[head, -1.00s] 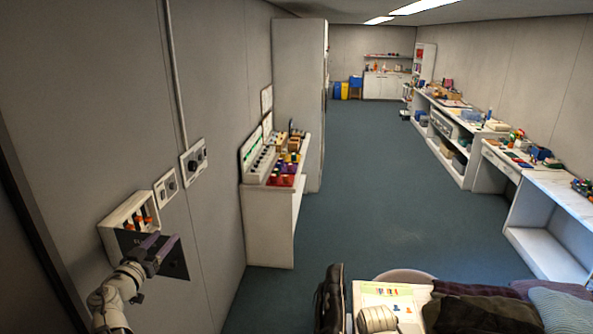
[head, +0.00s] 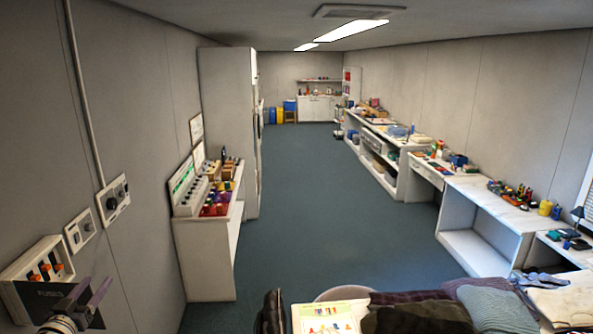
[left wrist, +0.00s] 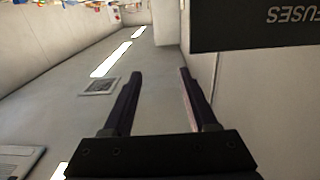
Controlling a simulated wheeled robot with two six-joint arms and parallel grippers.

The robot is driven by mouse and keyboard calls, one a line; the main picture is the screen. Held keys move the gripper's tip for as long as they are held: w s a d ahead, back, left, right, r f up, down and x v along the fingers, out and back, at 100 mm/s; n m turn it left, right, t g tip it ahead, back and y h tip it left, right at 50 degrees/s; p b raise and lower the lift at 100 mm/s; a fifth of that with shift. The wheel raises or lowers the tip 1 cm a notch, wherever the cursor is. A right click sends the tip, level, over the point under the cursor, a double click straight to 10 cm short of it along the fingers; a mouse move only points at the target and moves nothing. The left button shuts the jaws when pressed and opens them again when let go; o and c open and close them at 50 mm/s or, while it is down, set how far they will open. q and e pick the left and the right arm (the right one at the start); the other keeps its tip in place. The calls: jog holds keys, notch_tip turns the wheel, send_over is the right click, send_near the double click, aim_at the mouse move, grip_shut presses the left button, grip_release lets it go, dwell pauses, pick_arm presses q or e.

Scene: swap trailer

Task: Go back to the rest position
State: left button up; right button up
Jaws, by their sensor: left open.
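My left gripper (head: 92,292) is at the bottom left of the head view, in front of the black FUSES panel (head: 30,298) below the wall fuse box (head: 42,262). The fuse box holds several orange-topped pieces. In the left wrist view the two dark fingers of my left gripper (left wrist: 157,78) are apart with nothing between them. The FUSES panel (left wrist: 255,25) shows upside down at the top right there, beside the fingers. Whether the gripper touches the panel cannot be told. My right gripper is in neither view.
A switch (head: 113,198) and a socket (head: 79,231) are on the left wall. A white cabinet (head: 208,250) with coloured parts stands beyond. A sofa with cushions (head: 490,308) and a board (head: 328,317) are at the bottom. The blue-grey floor (head: 320,210) is open.

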pick_arm(q)
jog(key=w+d+f+n+g+y+b, duration=0.35)
jog(key=w+d+f+y+b, duration=0.4)
jog(key=f, duration=0.25)
jog(key=d+f+g+h+b, duration=0.2)
jog(key=d+f+g+b, duration=0.25)
jog(key=d+f, duration=0.75)
jog(key=s+d+f+m+g+h+b, duration=0.3)
jog(key=s+d+f+g, duration=0.3)
jog(key=d+f, duration=0.6)
jog(key=s+d+f+m+g+h+b, duration=0.1)
jog(key=s+d+f+m+g, duration=0.1)
jog(key=s+d, duration=0.5)
jog(key=s+d+f+m+g+h+b, duration=0.1)
jog(key=s+d+f+m+g+h, duration=0.1)
jog(key=s+d, duration=0.5)
notch_tip(320, 180, down, 2)
jog(key=shift+f+m+b, duration=0.2)
jog(key=shift+m+b, duration=0.2)
jog(key=shift+m, duration=0.25)
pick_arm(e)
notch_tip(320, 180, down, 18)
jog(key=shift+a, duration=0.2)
